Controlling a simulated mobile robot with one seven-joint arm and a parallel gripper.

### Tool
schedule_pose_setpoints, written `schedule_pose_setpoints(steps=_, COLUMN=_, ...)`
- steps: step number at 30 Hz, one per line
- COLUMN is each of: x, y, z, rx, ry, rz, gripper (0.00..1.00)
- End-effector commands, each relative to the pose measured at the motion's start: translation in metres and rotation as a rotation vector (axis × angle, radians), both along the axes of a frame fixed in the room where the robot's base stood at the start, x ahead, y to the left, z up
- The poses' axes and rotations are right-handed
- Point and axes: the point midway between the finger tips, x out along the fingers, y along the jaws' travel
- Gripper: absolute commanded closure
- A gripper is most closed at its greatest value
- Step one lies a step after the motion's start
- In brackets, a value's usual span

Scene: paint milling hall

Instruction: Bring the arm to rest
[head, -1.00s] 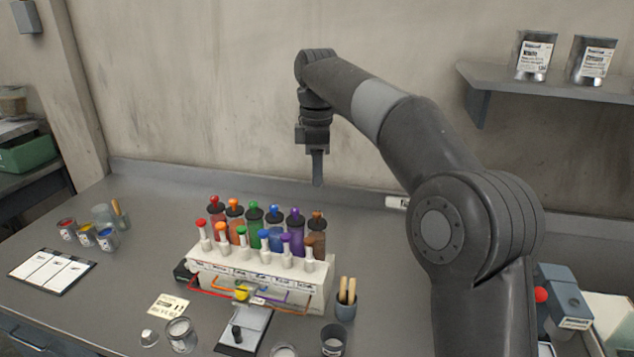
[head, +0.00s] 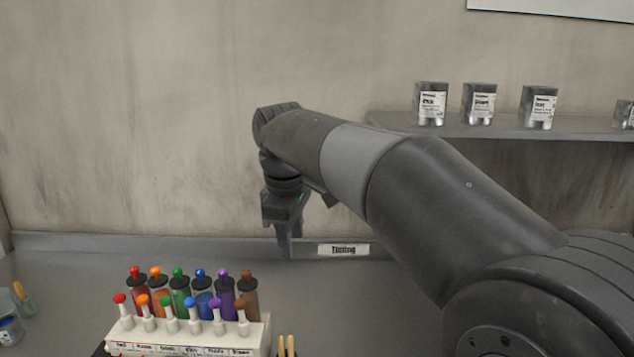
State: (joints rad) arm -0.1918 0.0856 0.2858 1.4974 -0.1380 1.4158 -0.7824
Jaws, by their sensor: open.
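My gripper (head: 284,246) hangs from my bent arm, pointing down, near the back wall of the bench. It is seen nearly edge-on, and nothing shows between its fingers. In the picture it is above and to the right of the rack of coloured bottles (head: 262,330), apart from it. My arm reaches in from the lower right across the view.
Several capped colour bottles (head: 202,303) stand in and behind the white rack. A wall shelf (head: 400,124) with several tins (head: 431,104) is at the upper right, behind my arm. A label reading "Tinting" (head: 343,249) is on the bench's back edge. The bench (head: 60,290) left of the rack is largely clear.

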Motion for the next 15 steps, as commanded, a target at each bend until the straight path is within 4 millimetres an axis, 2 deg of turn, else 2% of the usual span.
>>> schedule_pose_setpoints(steps=1, x=-0.012, y=-0.015, z=0.0, rx=0.007, ry=-0.021, rz=-0.061, gripper=0.58)
schedule_pose_setpoints(steps=8, x=-0.064, y=-0.077, z=-0.012, rx=0.077, ry=-0.106, rz=-0.362, gripper=0.58)
schedule_pose_setpoints(steps=15, x=-0.124, y=-0.136, z=-0.042, rx=0.186, ry=-0.188, rz=-0.678, gripper=0.58)
